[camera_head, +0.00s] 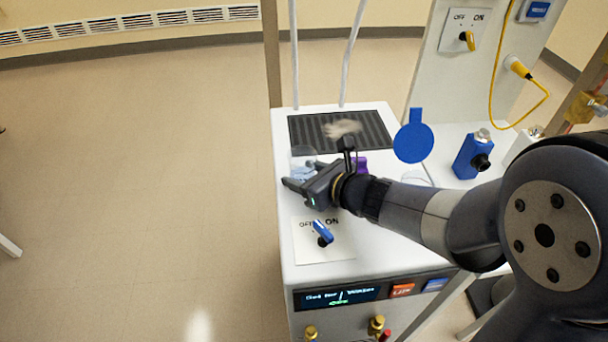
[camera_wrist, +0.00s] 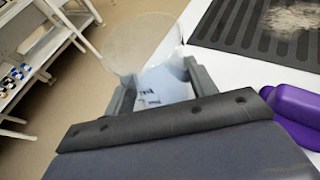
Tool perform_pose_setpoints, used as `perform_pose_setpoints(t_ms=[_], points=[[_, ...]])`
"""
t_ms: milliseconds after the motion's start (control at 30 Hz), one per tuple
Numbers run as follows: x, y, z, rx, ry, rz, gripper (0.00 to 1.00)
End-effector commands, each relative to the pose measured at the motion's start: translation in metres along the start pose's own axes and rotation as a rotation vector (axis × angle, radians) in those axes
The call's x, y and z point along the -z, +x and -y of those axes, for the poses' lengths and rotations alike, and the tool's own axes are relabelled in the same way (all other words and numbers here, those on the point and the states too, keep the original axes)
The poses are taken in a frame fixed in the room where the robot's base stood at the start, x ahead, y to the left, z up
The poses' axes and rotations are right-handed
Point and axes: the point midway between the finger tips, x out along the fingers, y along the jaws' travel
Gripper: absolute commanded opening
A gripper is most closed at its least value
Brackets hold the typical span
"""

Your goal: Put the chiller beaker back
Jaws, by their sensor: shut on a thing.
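A clear beaker (camera_head: 303,157) with pale bluish contents is between the fingers of my gripper (camera_head: 300,177), near the left edge of the white chiller top (camera_head: 287,226). In the wrist view the beaker (camera_wrist: 143,40) rises beyond the fingers of my gripper (camera_wrist: 161,85), with dark marks on its side. My gripper is shut on it. I cannot tell whether the beaker's base touches the white top. The far side of the beaker is hidden.
A black ribbed mat (camera_head: 305,136) with a pale frosty patch (camera_head: 342,128) lies behind. A purple bottle (camera_head: 361,164) stands close right of my gripper, also in the wrist view (camera_wrist: 292,105). An OFF/ON knob (camera_head: 322,233) is in front.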

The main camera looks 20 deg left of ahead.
Motion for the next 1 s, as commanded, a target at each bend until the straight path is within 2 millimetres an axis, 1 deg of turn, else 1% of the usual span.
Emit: perform_pose_setpoints(t_ms=[233,267,500,733,867,1000], points=[[0.004,0.002,0.0,0.0,0.0,0.001,0.28],[0.003,0.001,0.0,0.0,0.0,0.0,0.55],[0.002,0.001,0.0,0.0,0.001,0.0,0.75],[0.002,0.001,0.0,0.0,0.001,0.0,0.76],[-0.003,-0.002,0.0,0.0,0.001,0.0,0.76],[-0.002,-0.024,0.001,0.004,0.0,0.002,0.76]])
